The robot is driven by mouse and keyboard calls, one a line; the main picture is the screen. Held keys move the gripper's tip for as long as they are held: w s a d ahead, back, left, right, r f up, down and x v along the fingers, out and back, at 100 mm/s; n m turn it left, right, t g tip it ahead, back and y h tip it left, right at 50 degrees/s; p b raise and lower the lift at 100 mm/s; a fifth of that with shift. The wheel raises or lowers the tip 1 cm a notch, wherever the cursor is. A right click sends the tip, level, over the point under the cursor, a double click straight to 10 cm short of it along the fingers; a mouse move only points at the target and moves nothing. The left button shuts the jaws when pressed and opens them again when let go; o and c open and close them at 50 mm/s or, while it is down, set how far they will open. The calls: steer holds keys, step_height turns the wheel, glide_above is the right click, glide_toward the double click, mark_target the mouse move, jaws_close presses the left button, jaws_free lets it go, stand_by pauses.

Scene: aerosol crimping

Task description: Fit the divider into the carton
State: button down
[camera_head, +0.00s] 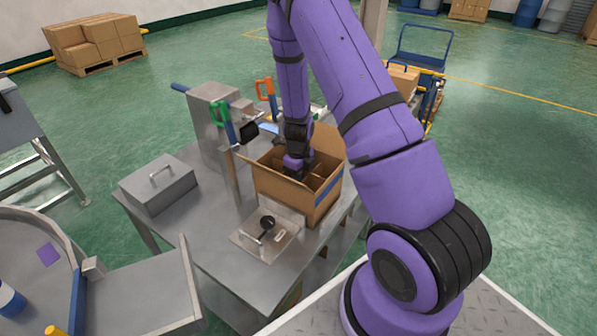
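An open brown cardboard carton (287,199) with a blue stripe stands on the metal table, its back flap raised. Inside it, brown cardboard panels of the divider (317,181) show, with their upper edges near the rim level. My gripper (295,168) points down into the carton opening, at the divider's middle. Its fingertips are hidden among the panels and the carton walls, so I cannot see whether they are closed on the divider or apart from it. How deep the divider sits is hard to tell.
A metal plate with a black-knobbed clamp (266,229) lies in front of the carton. A lidded metal box (158,183) sits at the table's left. The table between is bare.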

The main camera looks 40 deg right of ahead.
steer(key=shift+f, duration=0.15)
steer(key=c, duration=1.2)
jaws_free()
steer(key=shift+c, duration=0.2)
step_height(320, 180, up, 11)
steer(key=shift+f, duration=0.1)
